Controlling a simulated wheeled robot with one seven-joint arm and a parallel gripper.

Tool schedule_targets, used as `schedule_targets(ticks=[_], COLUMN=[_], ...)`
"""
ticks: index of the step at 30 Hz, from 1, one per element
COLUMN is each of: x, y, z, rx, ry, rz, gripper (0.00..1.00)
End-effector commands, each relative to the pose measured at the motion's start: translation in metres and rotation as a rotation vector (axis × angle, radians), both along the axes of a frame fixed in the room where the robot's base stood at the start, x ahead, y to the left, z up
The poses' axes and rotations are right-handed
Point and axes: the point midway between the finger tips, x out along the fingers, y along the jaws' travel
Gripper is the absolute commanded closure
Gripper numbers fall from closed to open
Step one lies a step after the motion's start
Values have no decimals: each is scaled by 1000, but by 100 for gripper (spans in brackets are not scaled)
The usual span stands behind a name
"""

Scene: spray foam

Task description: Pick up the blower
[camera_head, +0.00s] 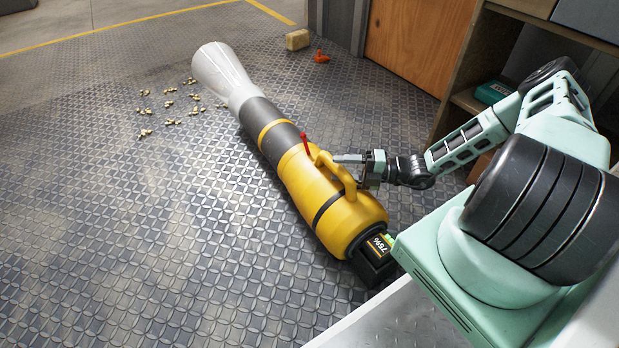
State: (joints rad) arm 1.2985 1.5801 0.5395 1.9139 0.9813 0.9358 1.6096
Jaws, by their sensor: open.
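The blower (300,178) lies on its side on the metal floor. It has a yellow body, a black band, a grey tube and a white flared nozzle (222,72) pointing to the upper left. A black battery block (373,258) marked 75% sits at its near end. A yellow handle (343,178) arches over the body, with a small red trigger-like part (305,144) ahead of it. My gripper (347,158) is open beside the handle's upper end, its fingers pointing left. I cannot tell whether the fingers touch or straddle the handle.
Several small pale foam bits (168,103) lie scattered left of the nozzle. A tan block (297,40) and a small orange object (321,57) lie near the back wall. A wooden shelf unit (452,75) stands at right.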

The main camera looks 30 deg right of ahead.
Motion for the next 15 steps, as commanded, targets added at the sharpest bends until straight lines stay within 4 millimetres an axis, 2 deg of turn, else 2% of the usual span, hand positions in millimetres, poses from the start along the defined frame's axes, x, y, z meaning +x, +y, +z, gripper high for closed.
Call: schedule_targets(ticks=[1,6,7,15], x=[0,0,0,0], y=[0,0,0,0], z=[0,0,0,0], rx=[0,0,0,0], ry=[0,0,0,0], rz=[0,0,0,0], gripper=[48,95,100,100])
